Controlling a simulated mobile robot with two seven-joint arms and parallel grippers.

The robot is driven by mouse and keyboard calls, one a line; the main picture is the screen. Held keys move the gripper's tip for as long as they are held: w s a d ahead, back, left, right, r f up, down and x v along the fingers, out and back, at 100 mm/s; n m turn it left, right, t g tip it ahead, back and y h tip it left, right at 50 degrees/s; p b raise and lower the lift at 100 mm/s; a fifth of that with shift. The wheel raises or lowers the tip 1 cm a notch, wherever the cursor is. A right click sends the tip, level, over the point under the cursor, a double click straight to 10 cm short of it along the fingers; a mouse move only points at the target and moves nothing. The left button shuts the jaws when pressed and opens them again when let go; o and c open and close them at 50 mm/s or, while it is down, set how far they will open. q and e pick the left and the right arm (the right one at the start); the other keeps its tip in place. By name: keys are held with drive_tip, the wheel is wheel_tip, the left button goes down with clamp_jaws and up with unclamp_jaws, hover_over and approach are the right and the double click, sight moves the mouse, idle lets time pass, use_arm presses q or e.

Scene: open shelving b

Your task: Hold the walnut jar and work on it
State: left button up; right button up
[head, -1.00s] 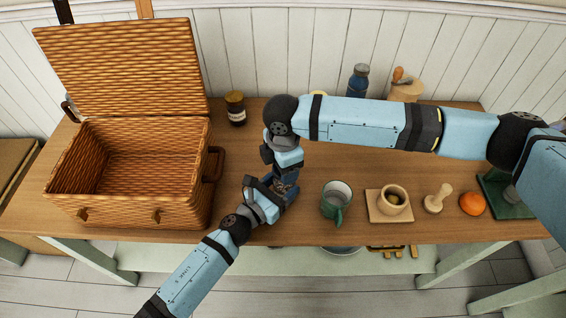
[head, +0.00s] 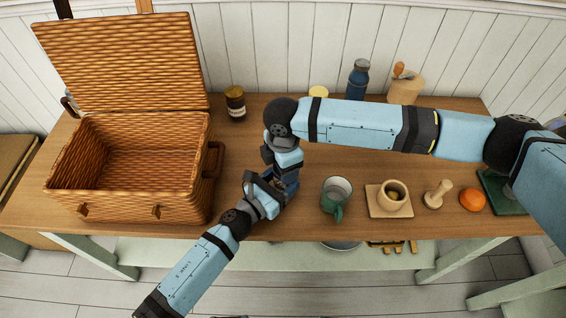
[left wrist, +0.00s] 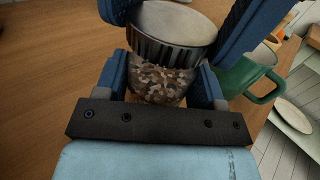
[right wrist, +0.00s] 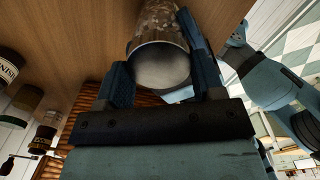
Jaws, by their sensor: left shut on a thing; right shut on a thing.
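The walnut jar (left wrist: 160,84) is clear with brown pieces inside and has a ribbed silver metal lid (left wrist: 172,24) on its top. My left gripper (head: 268,190) is shut around the jar's body near the front edge of the table. My right gripper (head: 288,182) comes from above, with its fingers shut on the sides of the lid. In the right wrist view the lid's flat top (right wrist: 162,66) lies between the fingers, with the jar's body (right wrist: 158,20) beyond it. In the head view the grippers hide most of the jar.
An open wicker basket (head: 130,210) stands left. A green mug (head: 334,204) is close right of the grippers, then a mortar (head: 392,194), a pestle (head: 438,194) and an orange (head: 472,199). A dark jar (head: 235,103) and a blue bottle (head: 358,78) stand at the back.

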drive_tip(key=shift+f, duration=0.4)
